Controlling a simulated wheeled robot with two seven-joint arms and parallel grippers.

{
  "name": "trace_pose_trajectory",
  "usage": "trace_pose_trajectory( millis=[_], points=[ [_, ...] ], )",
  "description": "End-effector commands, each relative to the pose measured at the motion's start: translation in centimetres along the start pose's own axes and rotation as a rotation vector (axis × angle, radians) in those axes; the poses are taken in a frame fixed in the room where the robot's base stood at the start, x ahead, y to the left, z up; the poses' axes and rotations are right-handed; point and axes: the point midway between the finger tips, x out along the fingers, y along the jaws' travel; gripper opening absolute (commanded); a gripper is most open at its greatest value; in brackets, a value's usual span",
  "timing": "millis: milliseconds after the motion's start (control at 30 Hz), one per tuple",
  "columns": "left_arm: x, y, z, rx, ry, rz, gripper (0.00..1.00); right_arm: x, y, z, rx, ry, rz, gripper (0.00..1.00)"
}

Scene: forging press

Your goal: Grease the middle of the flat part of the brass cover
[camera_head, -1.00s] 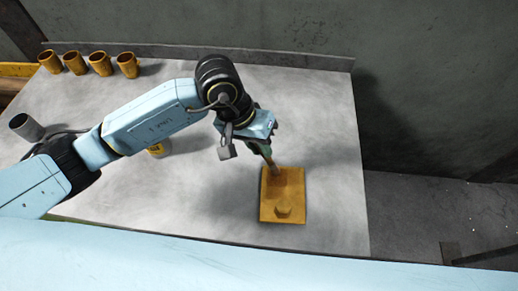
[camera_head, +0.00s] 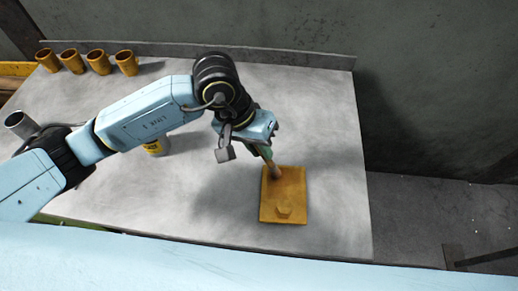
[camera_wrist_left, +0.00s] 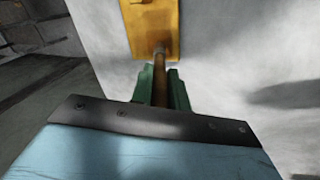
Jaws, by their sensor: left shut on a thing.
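The brass cover (camera_head: 296,192) is a flat yellow-brown plate lying on the grey table, with a raised round boss (camera_head: 284,210) near its front edge. My left gripper (camera_head: 265,153) is over the cover's back left and points down. Its green fingers (camera_wrist_left: 160,88) are shut on a slim brown stick-like tool (camera_wrist_left: 160,75). In the head view the tool's lower end (camera_head: 276,173) is at the back part of the cover; I cannot tell whether it touches. In the left wrist view the cover (camera_wrist_left: 146,25) lies just beyond the tool's tip. My right gripper is not in view.
Several brass cups (camera_head: 97,60) stand in a row at the table's back left. A grey cylinder (camera_head: 20,124) is at the left edge, and a yellow can (camera_head: 155,148) stands partly behind my left arm. The table (camera_head: 320,120) right of the gripper is clear, with a wall behind.

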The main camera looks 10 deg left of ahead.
Motion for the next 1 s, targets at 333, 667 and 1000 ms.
trace_pose_trajectory(
  millis=[333,667,1000],
  points=[
    [-0.3,-0.1,-0.1,-0.002,0.000,-0.005,0.00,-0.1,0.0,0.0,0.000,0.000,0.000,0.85],
    [-2.6,0.8,-0.3,0.000,0.001,-0.003,0.00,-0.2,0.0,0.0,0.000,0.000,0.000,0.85],
    [-2.8,0.9,-0.3,-0.002,-0.001,-0.001,0.00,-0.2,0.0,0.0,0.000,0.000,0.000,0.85]
  ],
)
